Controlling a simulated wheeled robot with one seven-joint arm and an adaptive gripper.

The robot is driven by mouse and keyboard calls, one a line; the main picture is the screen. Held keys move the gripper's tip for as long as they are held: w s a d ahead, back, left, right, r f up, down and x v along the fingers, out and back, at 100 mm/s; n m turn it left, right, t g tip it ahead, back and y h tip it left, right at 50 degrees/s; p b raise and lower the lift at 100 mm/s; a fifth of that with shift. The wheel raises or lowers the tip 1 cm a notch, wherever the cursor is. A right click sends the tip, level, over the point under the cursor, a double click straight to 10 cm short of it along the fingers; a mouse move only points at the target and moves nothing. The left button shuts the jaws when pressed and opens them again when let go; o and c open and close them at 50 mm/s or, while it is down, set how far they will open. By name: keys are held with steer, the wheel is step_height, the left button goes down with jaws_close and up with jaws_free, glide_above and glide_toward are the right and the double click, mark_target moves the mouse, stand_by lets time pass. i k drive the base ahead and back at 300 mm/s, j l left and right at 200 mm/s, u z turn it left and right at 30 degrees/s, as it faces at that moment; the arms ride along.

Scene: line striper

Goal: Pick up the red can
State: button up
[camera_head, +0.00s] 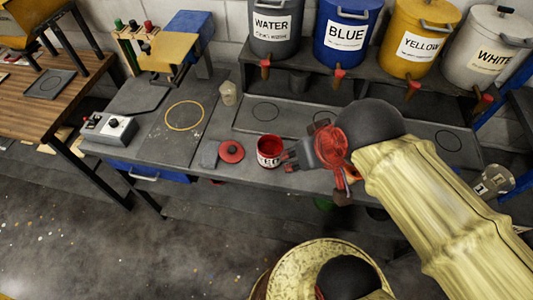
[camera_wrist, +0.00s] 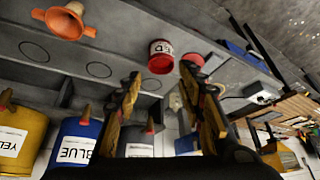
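The red can (camera_head: 268,152) is small, open-topped, with a white label, and stands upright on the grey bench near its front edge. In the wrist view the red can (camera_wrist: 161,62) appears just beyond the gap between my fingertips. My gripper (camera_head: 287,160) is just right of the can in the head view, its fingers pointing at it. In the wrist view my gripper (camera_wrist: 161,75) has its two fingers spread wide with nothing between them. Whether a fingertip touches the can is unclear.
A red lid (camera_head: 231,151) lies left of the can. Large buckets labelled WATER (camera_head: 273,30), BLUE (camera_head: 346,35), YELLOW (camera_head: 418,40) and WHITE (camera_head: 490,50) stand on a shelf behind. An orange funnel (camera_wrist: 65,22) and a control box (camera_head: 109,128) are also on the bench.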

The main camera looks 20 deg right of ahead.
mark_target(269, 147)
steer(key=j+z, duration=0.15)
steer(key=z, duration=0.35)
steer(key=k+j+z, duration=0.1)
steer(key=z, duration=0.35)
steer(key=j+z, duration=0.1)
steer(key=z, duration=0.4)
steer(key=k+j, duration=0.65)
steer(key=k, duration=0.2)
steer(key=j+z, duration=0.05)
